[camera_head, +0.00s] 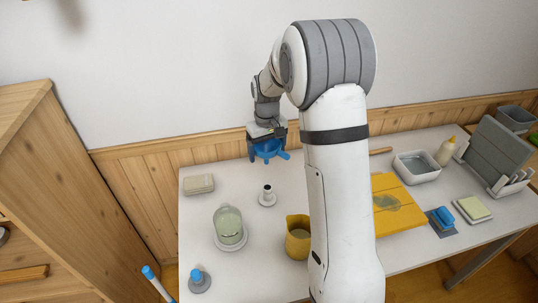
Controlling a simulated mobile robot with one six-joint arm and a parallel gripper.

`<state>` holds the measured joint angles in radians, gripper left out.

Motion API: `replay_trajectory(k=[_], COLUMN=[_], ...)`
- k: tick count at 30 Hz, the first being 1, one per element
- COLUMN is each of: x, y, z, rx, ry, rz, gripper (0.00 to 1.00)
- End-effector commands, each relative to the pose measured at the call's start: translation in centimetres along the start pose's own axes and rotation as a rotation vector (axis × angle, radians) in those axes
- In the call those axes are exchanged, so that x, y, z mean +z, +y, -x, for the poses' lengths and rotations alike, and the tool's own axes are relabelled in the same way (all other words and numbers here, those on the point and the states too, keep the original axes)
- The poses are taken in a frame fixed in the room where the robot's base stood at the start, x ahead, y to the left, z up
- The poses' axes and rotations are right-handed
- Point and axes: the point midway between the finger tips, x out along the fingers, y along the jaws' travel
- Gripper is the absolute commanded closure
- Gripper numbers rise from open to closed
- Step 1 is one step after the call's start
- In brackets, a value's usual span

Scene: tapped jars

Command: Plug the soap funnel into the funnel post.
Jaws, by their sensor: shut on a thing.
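My gripper (266,134) points down over the back of the white table and is shut on a blue soap funnel (268,151). The grip itself is partly hidden by the gripper body. A short white post on a round base, which looks like the funnel post (267,192), stands upright on the table. It is nearer the camera than the funnel and below it in the picture. The funnel and the post are apart. Nothing sits on top of the post.
A glass jar (229,226) stands on a round base at front left, with a yellow jug (297,239) to its right. A pale block (198,184) lies at back left. A yellow board (398,225) and white basin (416,166) are right of my arm. Table around the post is clear.

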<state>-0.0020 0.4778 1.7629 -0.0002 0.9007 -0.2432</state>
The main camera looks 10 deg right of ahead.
Motion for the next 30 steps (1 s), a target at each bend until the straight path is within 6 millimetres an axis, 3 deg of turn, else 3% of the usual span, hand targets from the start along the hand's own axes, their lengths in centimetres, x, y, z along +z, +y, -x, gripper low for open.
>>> replay_trajectory(k=[21,30], x=[0.1,0.2], y=[0.4,0.5], z=[-2.5,-3.2], rx=[-0.002,-0.001], ry=[-0.002,-0.001], rz=[1.610,1.955], gripper=[0.44,0.44])
